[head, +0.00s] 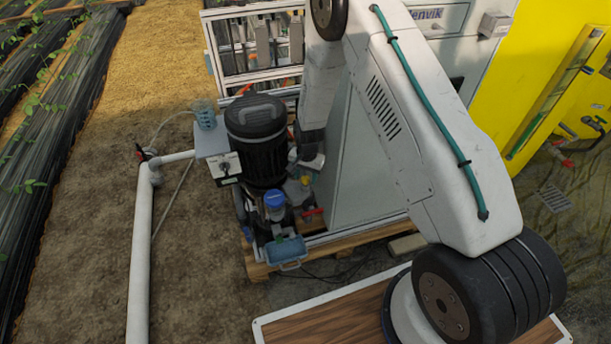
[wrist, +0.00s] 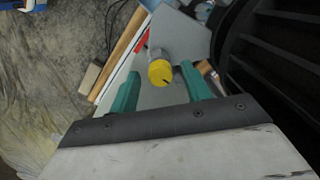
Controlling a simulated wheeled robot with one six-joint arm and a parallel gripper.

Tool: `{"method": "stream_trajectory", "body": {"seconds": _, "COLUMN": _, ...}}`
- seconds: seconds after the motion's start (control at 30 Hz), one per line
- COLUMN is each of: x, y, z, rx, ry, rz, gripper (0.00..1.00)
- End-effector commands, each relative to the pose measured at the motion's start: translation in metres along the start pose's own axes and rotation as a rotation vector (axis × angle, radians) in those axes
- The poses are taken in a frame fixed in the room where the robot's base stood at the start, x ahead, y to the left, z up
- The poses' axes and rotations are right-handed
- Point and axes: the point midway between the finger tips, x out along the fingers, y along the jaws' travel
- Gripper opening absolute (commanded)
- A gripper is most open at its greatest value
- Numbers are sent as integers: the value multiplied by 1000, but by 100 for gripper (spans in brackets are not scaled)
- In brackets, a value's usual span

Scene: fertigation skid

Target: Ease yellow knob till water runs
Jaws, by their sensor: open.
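The yellow knob (wrist: 160,72) shows in the wrist view, round with a small dark mark on its face. My gripper (wrist: 160,80) has two green fingers, spread apart, one to each side of the knob in the picture. Nothing is held, and I cannot tell how far the fingertips are above the knob. In the head view, a small yellow part (head: 305,181) shows just below the end of my arm, low on the skid. The fingers are not clear there. I see no running water in either view.
A black motor (head: 257,135) and a blue-capped part (head: 274,199) stand left of my gripper. A grey cabinet (head: 365,180) stands close on the right. A red handle (head: 313,212) sits just below. A wooden pallet (head: 257,268) carries the skid.

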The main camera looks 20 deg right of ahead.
Motion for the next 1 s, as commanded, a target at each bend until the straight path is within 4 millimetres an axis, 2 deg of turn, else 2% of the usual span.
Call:
{"method": "stream_trajectory", "body": {"seconds": 0.17, "x": 0, "y": 0, "z": 0, "rx": 0, "ry": 0, "rz": 0, "gripper": 48}}
{"method": "stream_trajectory", "body": {"seconds": 0.2, "x": 0, "y": 0, "z": 0, "rx": 0, "ry": 0, "rz": 0, "gripper": 42}}
{"method": "stream_trajectory", "body": {"seconds": 0.33, "x": 0, "y": 0, "z": 0, "rx": 0, "ry": 0, "rz": 0, "gripper": 6}}
{"method": "stream_trajectory", "body": {"seconds": 0.37, "x": 0, "y": 0, "z": 0, "rx": 0, "ry": 0, "rz": 0, "gripper": 3}}
{"method": "stream_trajectory", "body": {"seconds": 0.7, "x": 0, "y": 0, "z": 0, "rx": -35, "ry": -2, "rz": 0, "gripper": 3}}
{"method": "stream_trajectory", "body": {"seconds": 1.0, "x": 0, "y": 0, "z": 0, "rx": -217, "ry": -10, "rz": 0, "gripper": 3}}
